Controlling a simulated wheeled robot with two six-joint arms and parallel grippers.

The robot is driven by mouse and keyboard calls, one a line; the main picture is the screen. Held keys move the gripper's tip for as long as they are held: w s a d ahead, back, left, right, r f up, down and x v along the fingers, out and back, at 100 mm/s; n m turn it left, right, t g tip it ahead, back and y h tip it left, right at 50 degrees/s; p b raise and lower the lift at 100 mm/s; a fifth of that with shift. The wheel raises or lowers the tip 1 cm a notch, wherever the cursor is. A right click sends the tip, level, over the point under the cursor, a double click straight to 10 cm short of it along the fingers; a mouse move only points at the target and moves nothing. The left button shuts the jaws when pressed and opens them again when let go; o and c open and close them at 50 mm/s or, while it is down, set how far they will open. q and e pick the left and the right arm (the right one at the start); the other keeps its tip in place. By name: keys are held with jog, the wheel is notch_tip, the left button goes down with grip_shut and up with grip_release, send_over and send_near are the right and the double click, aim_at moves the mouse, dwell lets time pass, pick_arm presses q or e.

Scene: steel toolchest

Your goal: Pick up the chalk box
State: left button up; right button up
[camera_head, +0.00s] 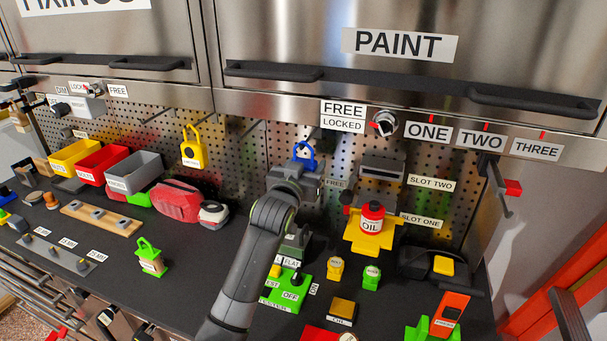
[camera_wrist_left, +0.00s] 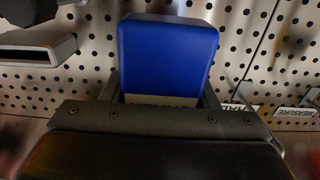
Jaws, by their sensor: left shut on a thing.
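The chalk box (camera_head: 305,154) is blue and shows just above my left gripper, in front of the pegboard. In the left wrist view it is a solid blue block (camera_wrist_left: 168,52) with a pale label strip at its lower edge, partly hidden by the gripper. My left gripper (camera_head: 298,172) is shut on it; the fingers (camera_wrist_left: 160,98) stand at either side of the block. Whether the box still touches the pegboard or a hook cannot be told. My right gripper is not in view.
A yellow hanging item (camera_head: 193,148) is on the pegboard (camera_head: 240,145) to the left. A red OIL can (camera_head: 371,220) stands on a yellow holder (camera_head: 372,245) to the right. Bins, a red tape case (camera_head: 176,200) and several small items crowd the dark worktop. Cabinet doors overhang above.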

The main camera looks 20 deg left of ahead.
pick_arm(q)
jog(key=shift+c, duration=0.5)
jog(key=shift+r, duration=0.1)
jog(key=shift+s+r+b, duration=0.15)
jog(key=shift+r+b, duration=0.45)
jog(key=shift+r, duration=0.05)
jog(key=s+b, duration=0.4)
jog(key=s, duration=1.3)
jog(key=shift+s+a+b, duration=0.3)
jog(key=shift+s, duration=0.1)
